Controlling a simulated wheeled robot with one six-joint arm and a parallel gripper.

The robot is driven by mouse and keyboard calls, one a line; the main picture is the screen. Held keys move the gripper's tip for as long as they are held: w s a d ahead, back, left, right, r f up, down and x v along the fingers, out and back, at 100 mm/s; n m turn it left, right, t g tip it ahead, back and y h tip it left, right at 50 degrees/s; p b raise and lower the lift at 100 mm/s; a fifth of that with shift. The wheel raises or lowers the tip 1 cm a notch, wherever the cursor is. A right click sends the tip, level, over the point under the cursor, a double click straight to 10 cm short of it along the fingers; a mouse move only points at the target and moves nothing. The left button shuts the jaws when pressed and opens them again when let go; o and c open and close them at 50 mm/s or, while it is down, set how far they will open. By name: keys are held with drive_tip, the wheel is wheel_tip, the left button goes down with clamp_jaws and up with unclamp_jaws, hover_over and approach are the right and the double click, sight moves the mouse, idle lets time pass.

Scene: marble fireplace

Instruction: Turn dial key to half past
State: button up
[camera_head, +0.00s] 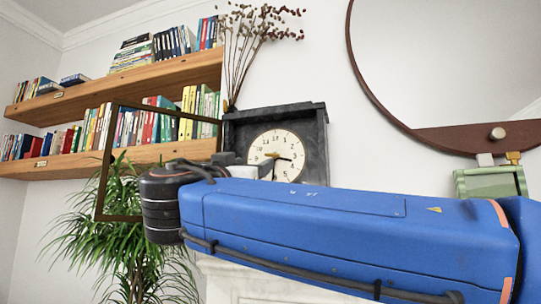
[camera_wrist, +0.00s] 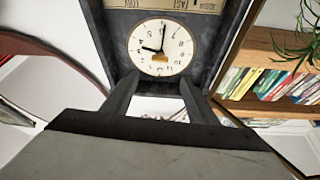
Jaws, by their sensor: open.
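A dark grey mantel clock (camera_head: 318,140) stands behind my arm in the head view, its lower part hidden. Its round cream dial (camera_head: 288,140) has one dark hand pointing right and another pointing down. A small brass piece (camera_head: 271,154), apparently the dial key, shows on the dial's left upper part. In the upside-down wrist view the dial (camera_wrist: 178,35) is ahead, with the brass key (camera_wrist: 160,58) near its lower edge. My gripper (camera_wrist: 159,76) is open, its two fingers apart on either side below the key. No contact with the key is visible. Lettered plates (camera_wrist: 180,5) lie along the top of that view.
Wooden shelves with books (camera_head: 150,152) and a green plant (camera_head: 120,235) are at left. Dried stems (camera_head: 245,45) rise behind the clock. A round wood-framed mirror (camera_head: 365,85) and a green box (camera_head: 490,182) are at right. White mantelpiece (camera_head: 225,282) shows below my arm.

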sight(271, 155)
drive_tip(key=x, duration=1.3)
drive_tip(key=shift+w+r, duration=0.1)
drive_tip(key=shift+w, duration=0.25)
drive_tip(key=c, duration=1.1)
